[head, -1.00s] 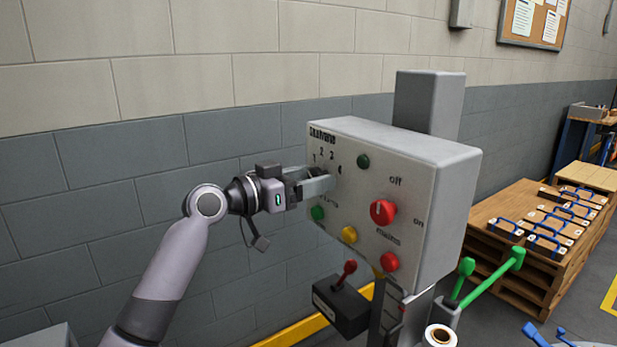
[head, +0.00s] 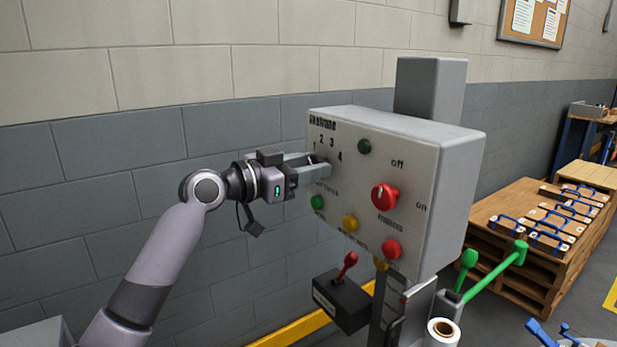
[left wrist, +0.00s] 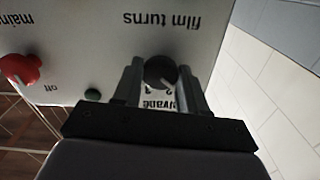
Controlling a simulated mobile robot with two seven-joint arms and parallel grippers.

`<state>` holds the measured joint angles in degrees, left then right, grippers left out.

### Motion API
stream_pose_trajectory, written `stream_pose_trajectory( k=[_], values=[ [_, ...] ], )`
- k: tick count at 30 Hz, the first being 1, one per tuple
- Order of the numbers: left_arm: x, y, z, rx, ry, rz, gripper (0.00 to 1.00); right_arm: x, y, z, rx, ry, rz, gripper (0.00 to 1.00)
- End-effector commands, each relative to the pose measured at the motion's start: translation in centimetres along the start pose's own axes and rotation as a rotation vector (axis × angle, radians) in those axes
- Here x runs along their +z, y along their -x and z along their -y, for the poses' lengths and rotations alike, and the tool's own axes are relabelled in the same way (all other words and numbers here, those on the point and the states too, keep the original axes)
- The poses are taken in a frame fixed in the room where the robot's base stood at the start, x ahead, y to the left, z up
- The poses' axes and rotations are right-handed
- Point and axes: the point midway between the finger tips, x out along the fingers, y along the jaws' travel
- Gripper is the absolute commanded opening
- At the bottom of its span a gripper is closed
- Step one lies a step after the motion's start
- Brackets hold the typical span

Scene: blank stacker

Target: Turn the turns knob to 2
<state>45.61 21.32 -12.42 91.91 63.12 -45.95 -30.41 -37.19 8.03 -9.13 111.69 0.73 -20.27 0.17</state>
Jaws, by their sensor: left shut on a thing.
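The turns knob (left wrist: 160,72) is a round black dial under the upside-down label "film turns" in the left wrist view. My left gripper (left wrist: 160,88) has one finger on each side of it and is shut on it. In the head view the left gripper (head: 320,168) reaches the upper left of the grey control box's front (head: 372,190), and its fingers hide most of the knob. The printed numbers 1 to 4 arc around the knob in the head view. A pale pointer mark shows on the knob, but its exact number is hard to tell.
A red mains knob (head: 384,198) sits to the right on the same panel, with green, yellow and red buttons lower down. A black box with a red lever (head: 345,290) is below. A pallet (head: 510,250) of blue-handled items stands at right.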

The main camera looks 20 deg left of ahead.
Motion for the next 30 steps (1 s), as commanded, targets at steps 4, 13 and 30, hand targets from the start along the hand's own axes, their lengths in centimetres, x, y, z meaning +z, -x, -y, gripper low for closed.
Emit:
stream_pose_trajectory(
  k=[4,13,30],
  values=[
    [0.4,0.1,0.0,-0.002,-0.123,0.000,0.11,1.6,-1.2,0.0,-0.002,-0.005,0.006,0.43],
    [0.3,0.0,0.0,-0.001,-0.340,0.000,0.11,1.8,-2.0,0.6,-0.014,-0.017,0.001,0.43],
    [0.0,0.0,0.0,0.000,-0.493,0.000,0.11,2.0,-2.3,0.7,-0.023,-0.014,0.004,0.43]
  ],
)
